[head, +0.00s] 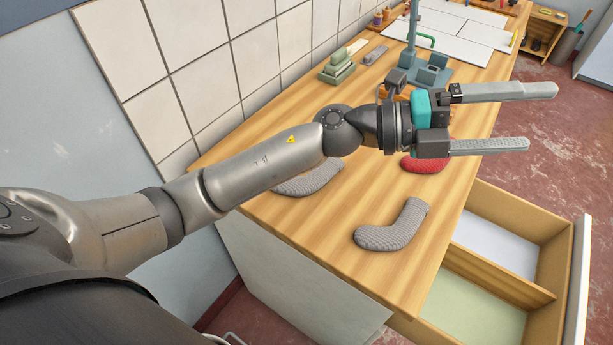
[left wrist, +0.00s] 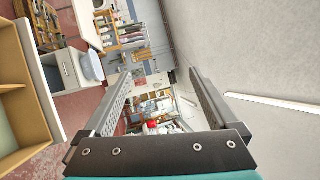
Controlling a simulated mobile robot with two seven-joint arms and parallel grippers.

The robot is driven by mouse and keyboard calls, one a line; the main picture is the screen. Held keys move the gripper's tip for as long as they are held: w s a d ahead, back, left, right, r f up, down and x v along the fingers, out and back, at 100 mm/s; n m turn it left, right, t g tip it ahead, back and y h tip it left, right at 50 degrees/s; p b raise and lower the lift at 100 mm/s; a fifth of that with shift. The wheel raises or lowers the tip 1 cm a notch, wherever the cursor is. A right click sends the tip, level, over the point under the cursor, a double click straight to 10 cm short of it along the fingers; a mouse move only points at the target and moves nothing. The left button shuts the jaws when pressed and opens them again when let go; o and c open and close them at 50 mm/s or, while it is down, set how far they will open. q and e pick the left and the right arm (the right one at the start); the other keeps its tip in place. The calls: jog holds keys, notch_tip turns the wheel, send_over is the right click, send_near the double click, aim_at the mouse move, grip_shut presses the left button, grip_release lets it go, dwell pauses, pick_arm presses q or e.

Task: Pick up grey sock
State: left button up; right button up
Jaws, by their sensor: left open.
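A grey knitted sock (head: 395,230) lies on the wooden counter near its front edge in the head view. A second grey sock (head: 308,182) lies further left, partly hidden under my left forearm. A red knitted piece (head: 425,164) lies beyond the nearer sock, partly covered by my gripper. My left gripper (head: 541,118) is open and empty, raised above the counter, with its fingers pointing right, past the socks and apart from them. Its two open fingers also show in the left wrist view (left wrist: 158,78), where no sock can be made out. My right gripper is not in view.
An open drawer (head: 490,277) with two compartments juts out at the counter's right side. A tiled wall (head: 215,75) borders the counter on the left.

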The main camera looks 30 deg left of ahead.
pick_arm(q)
notch_tip(320, 180, down, 5)
jog(key=m+g+y, duration=0.3)
jog(key=m+g, duration=0.1)
jog(key=m+g+y, duration=0.1)
jog(key=g+y, duration=0.1)
jog(key=y, duration=1.5)
send_over(315, 177)
jog(key=f, duration=1.8)
jog(key=shift+w+a+f, duration=0.15)
jog(key=shift+w+a, duration=0.05)
jog(key=shift+a, duration=0.1)
jog(key=f, duration=0.4)
jog(key=shift+s+d+f, duration=0.15)
jog(key=shift+s+d, duration=0.15)
jog(key=shift+s, duration=0.05)
jog(key=shift+f, duration=0.5)
jog(key=c, duration=1.4)
jog(key=shift+r, duration=0.1)
jog(key=shift+c, duration=0.2)
